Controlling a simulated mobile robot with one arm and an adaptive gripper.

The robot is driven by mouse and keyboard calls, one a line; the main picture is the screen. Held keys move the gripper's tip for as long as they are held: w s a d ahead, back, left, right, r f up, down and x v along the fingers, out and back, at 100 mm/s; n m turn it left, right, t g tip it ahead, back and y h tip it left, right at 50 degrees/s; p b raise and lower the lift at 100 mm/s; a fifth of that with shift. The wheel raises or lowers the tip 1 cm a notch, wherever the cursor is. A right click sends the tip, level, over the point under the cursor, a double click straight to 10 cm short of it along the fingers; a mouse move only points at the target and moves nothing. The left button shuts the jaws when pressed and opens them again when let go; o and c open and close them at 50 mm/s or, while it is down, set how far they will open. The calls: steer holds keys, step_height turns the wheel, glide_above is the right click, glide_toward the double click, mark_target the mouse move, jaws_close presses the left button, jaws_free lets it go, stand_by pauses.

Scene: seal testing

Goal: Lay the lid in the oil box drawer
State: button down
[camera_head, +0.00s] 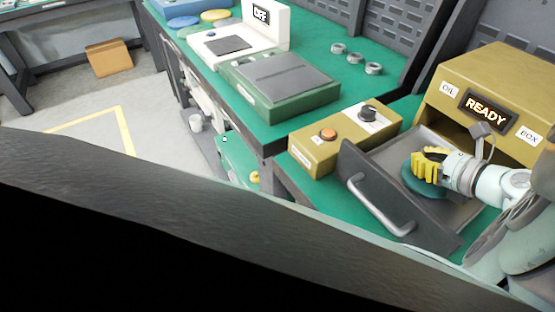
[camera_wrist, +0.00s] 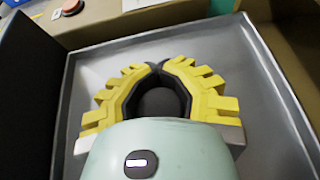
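The oil box (camera_head: 491,86) is a mustard-yellow cabinet with a lit READY display. Its grey drawer (camera_head: 458,214) is pulled out, with a dark front and a bar handle. The lid, a teal disc (camera_head: 413,187), is inside the drawer outline, below my gripper (camera_head: 420,167); I cannot tell whether it touches the floor. In the wrist view, the yellow fingers of my gripper (camera_wrist: 156,68) curl together, tips almost meeting, around a dark round part (camera_wrist: 158,102) that looks like the lid's knob. The drawer floor (camera_wrist: 88,62) shows around the fingers. The lid's disc is mostly hidden there.
A yellow control box (camera_head: 346,137) with an orange button and dark knob stands just left of the drawer. A green case (camera_head: 280,83), a white device (camera_head: 235,40) and several small rings (camera_head: 356,57) are farther along the green bench. The drawer walls stand close around my gripper.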

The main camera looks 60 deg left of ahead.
steer(key=shift+f, duration=0.15)
steer(key=c, duration=1.7)
jaws_free()
steer(key=o, duration=0.6)
steer(key=shift+r+p, duration=0.3)
steer(key=b+v, duration=0.1)
steer(key=v, duration=1.1)
steer(key=shift+d+f, duration=0.1)
